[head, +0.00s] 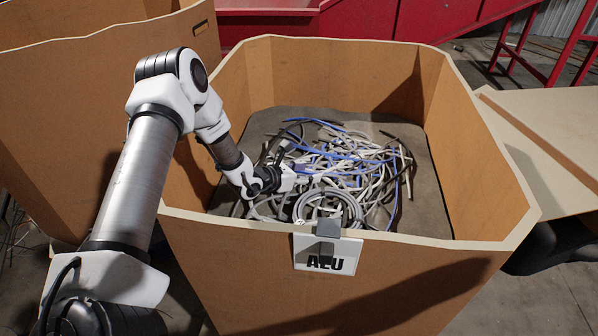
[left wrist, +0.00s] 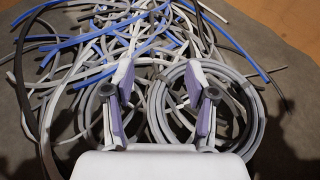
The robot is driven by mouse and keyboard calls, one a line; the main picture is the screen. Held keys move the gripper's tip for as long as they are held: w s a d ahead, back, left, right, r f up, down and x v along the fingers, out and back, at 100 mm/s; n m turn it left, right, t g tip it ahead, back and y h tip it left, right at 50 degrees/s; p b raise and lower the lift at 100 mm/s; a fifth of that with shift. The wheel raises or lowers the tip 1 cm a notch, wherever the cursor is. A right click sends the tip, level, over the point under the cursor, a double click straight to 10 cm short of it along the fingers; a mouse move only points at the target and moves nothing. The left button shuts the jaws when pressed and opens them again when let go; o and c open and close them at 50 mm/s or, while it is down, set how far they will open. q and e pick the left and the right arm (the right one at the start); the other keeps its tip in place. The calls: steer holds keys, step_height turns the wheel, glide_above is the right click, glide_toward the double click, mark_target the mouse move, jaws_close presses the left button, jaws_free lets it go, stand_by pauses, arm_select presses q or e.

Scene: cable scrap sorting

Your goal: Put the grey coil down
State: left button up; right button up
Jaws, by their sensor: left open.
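A grey coil (head: 356,208) lies among the cable scrap near the front wall of the cardboard bin, close to my left gripper (head: 287,180). In the left wrist view, my left gripper (left wrist: 160,84) has its two fingers spread, with loose cable ends showing between and beyond them. A grey coil (left wrist: 257,108) lies at the right of the fingers, and another grey looped bundle (left wrist: 52,128) lies at the left. The fingers and palm hide parts of both. I cannot tell whether the fingers touch a coil. My right gripper is not in view.
The open cardboard bin (head: 485,243) surrounds the scrap, with a label (head: 305,255) on its front wall. Loose grey, white and blue cables (head: 350,155) cover much of its floor. Bare floor (head: 428,205) shows at the right. Another cardboard bin (head: 60,110) stands at the left.

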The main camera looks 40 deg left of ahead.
arm_select(q)
steer(key=p+v, duration=0.4)
steer(key=v, duration=0.8)
steer(key=shift+r, duration=0.45)
